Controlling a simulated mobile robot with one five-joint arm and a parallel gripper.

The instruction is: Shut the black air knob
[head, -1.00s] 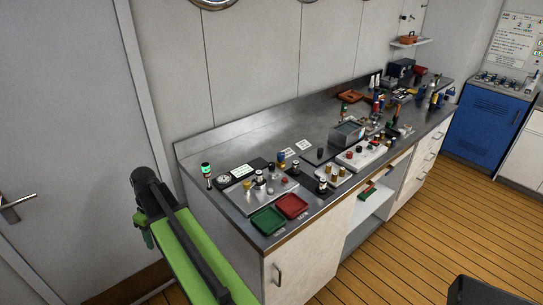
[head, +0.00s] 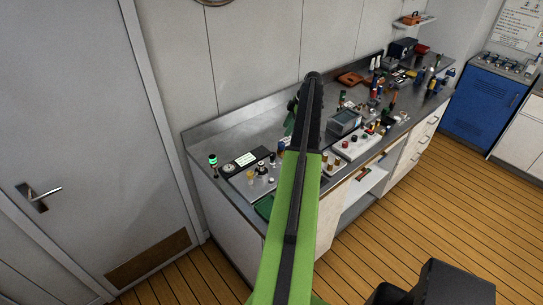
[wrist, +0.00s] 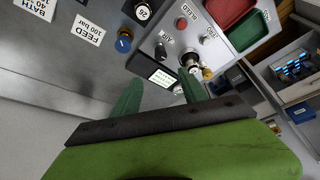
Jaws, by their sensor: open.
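The metal fill panel (wrist: 218,50) lies on the bench, with a small dark knob (wrist: 160,52) near a short label that seems to read AIR. A larger black-and-silver knob (wrist: 190,57) stands beside it; I cannot tell for sure which is the air knob. A red knob (wrist: 182,22) is also on the panel. My gripper (wrist: 160,78) is open and empty, its green fingers apart short of the knobs. In the head view my gripper (head: 296,108) reaches over the bench, and my arm hides part of the panel (head: 258,186).
A lit display (wrist: 161,78) lies beside the panel. Red (wrist: 228,10) and green (wrist: 250,30) trays are past it. A grey instrument box (head: 344,122) and several bottles crowd the bench farther right.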

